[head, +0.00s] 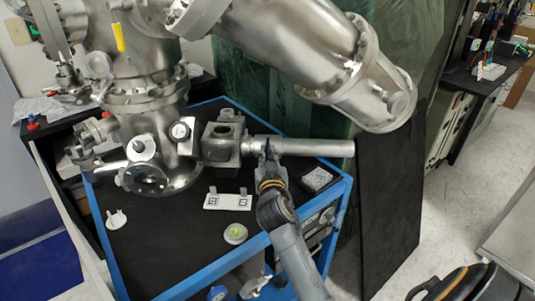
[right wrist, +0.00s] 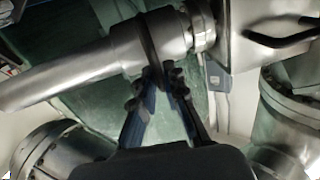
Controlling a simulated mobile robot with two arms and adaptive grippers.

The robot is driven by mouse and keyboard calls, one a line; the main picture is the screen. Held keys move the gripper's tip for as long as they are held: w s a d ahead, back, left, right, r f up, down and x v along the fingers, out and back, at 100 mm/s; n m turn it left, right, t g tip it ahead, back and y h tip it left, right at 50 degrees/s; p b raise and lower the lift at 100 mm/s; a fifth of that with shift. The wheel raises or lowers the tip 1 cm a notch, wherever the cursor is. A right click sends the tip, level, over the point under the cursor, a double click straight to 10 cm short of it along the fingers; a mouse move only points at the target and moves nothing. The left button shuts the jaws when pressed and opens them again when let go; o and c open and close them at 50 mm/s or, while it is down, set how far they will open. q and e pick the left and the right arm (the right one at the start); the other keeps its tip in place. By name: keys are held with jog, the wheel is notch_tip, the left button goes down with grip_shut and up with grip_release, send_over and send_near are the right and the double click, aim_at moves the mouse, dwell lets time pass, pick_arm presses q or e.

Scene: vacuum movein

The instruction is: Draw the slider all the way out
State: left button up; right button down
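The slider (head: 315,148) is a long bright metal tube that runs level to the right from a square metal block (head: 222,137) on the chamber. A thicker collar sits on the tube near the block. My right gripper (head: 268,158) reaches up from below to this collar. In the right wrist view the slider (right wrist: 60,82) crosses the upper left, and my right gripper's fingertips (right wrist: 160,74) are close together at a dark ring on the collar. They look shut on it, though the far side of the contact is hidden. My left gripper is not in view.
The steel chamber (head: 165,130) stands on a black table with a blue frame (head: 335,200). A large pipe (head: 310,55) hangs over the slider. A white marker plate (head: 228,202) and a round level (head: 235,233) lie on the table. The room beyond the tube's right end looks clear.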

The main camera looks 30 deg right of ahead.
pick_arm(q)
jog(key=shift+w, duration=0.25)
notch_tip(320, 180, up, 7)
jog(key=p, duration=0.6)
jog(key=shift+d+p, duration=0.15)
jog(key=shift+p, duration=0.25)
pick_arm(e)
jog(key=s+d, duration=1.2)
jog(key=d, duration=0.4)
jog(key=shift+s+d, duration=0.15)
jog(key=shift+d, duration=0.15)
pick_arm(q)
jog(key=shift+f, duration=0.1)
pick_arm(e)
jog(key=c, duration=1.5)
grip_release()
jog(key=v, duration=1.2)
jog(key=shift+r, duration=0.1)
